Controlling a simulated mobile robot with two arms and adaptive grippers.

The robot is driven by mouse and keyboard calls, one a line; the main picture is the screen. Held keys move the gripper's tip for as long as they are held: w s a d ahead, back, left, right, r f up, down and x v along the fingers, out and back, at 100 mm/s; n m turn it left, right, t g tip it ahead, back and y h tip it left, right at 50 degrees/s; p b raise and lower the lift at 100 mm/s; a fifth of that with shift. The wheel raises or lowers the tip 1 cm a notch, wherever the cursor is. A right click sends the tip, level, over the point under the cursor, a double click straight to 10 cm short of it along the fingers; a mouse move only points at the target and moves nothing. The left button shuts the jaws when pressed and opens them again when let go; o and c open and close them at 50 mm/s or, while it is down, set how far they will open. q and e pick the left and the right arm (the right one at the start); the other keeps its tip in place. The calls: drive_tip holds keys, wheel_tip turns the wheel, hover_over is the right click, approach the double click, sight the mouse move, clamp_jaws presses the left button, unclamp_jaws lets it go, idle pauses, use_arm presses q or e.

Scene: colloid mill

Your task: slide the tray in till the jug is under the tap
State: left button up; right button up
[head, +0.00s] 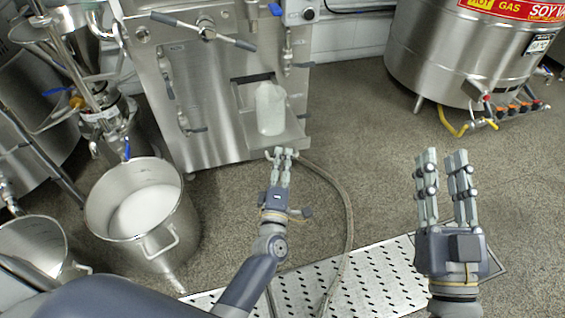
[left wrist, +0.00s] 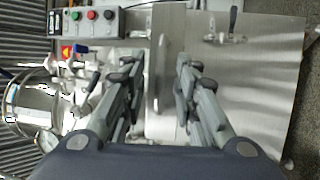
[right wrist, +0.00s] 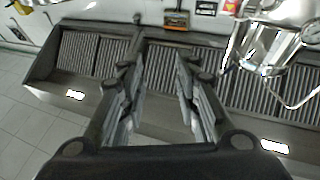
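The metal tray (head: 291,137) sticks out from a recess low in the front of the steel machine. A pale, translucent jug (head: 270,108) stands upright on it, partly in front of the dark opening. I cannot clearly make out the tap above the jug. My left gripper (head: 283,153) is at the front edge of the tray, with its fingertips touching or very near it. In the left wrist view its fingers (left wrist: 157,65) are apart, with nothing clearly held between them. My right gripper (head: 440,158) is open and empty, over the floor to the right.
A steel pot (head: 103,205) with white contents stands left of my left arm. A hose (head: 345,205) runs across the floor past a perforated drain plate (head: 350,283). A large steel vat (head: 440,60) stands at the back right. The floor between machine and vat is clear.

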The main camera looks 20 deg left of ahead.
use_arm(q)
clamp_jaws()
